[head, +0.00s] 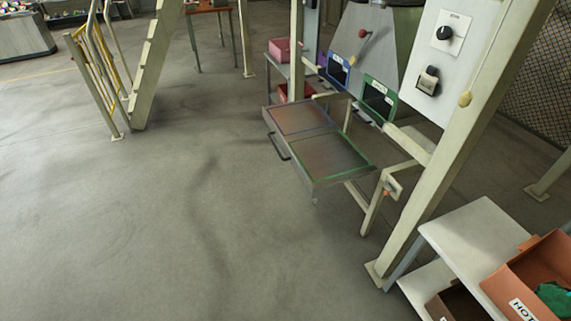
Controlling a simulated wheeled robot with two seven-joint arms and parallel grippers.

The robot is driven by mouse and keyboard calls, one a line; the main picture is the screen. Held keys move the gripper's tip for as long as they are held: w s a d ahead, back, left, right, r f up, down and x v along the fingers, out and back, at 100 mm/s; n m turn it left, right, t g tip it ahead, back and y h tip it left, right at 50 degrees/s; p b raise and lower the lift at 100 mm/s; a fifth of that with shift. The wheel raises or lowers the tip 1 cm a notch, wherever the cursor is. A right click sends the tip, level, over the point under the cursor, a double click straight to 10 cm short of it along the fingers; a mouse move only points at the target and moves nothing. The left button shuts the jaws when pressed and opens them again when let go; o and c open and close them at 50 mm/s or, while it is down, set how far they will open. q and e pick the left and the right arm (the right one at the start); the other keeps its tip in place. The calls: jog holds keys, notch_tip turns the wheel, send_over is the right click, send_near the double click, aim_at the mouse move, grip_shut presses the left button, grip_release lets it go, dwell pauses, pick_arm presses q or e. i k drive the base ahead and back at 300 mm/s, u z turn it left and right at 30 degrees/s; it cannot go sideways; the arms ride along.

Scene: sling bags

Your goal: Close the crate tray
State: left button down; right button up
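The crate tray (322,168) is a shallow metal drawer-like tray pulled out from the machine frame. It has two compartments, one edged purple (298,119) at the far left and one edged green (336,157) nearer. Both compartments look empty. A dark bar handle (278,146) is on its left front side. Neither of my grippers shows in the head view.
A machine with chutes (378,97) and a control panel (438,55) stands behind the tray. A beige post (440,150) rises at right. A white shelf (480,236) holds an orange bin (530,280). Yellow-railed stairs (150,70) stand at upper left. Open floor (150,220) lies left.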

aim_at(322, 155)
jog(key=z, duration=0.4)
jog(key=i, duration=0.9)
jog(key=z, duration=0.6)
